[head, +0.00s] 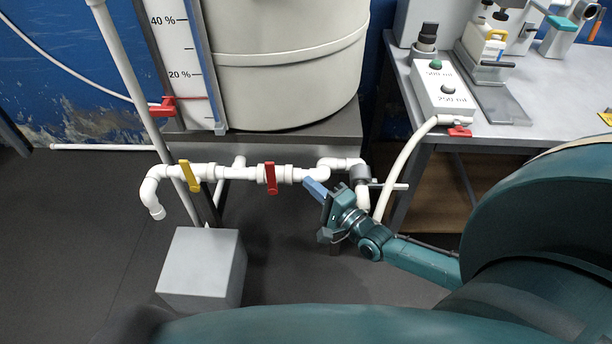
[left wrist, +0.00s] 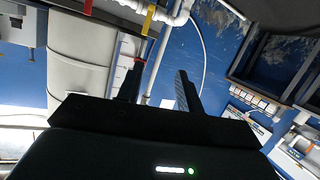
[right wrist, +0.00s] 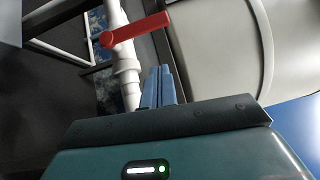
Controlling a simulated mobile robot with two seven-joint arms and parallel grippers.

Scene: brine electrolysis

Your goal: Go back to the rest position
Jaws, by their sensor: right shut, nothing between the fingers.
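My right gripper (head: 314,187) is in the head view beside the white pipe, just right of the red valve handle (head: 270,178). Its blue fingers are together and empty; they also show closed in the right wrist view (right wrist: 158,82). There the red handle (right wrist: 136,30) is above and left of the fingertips, apart from them. My left gripper (left wrist: 158,85) shows only in the left wrist view, with its two dark fingers spread and nothing between them. The yellow valve handle (head: 190,176) is on the same pipe, left of the red one.
A large cream tank (head: 285,75) stands on a dark stand behind the pipe. A grey box (head: 202,268) is on the floor below. At right, a bench (head: 545,118) holds a 500/250 ml button box (head: 443,90) and instruments. The floor at left is clear.

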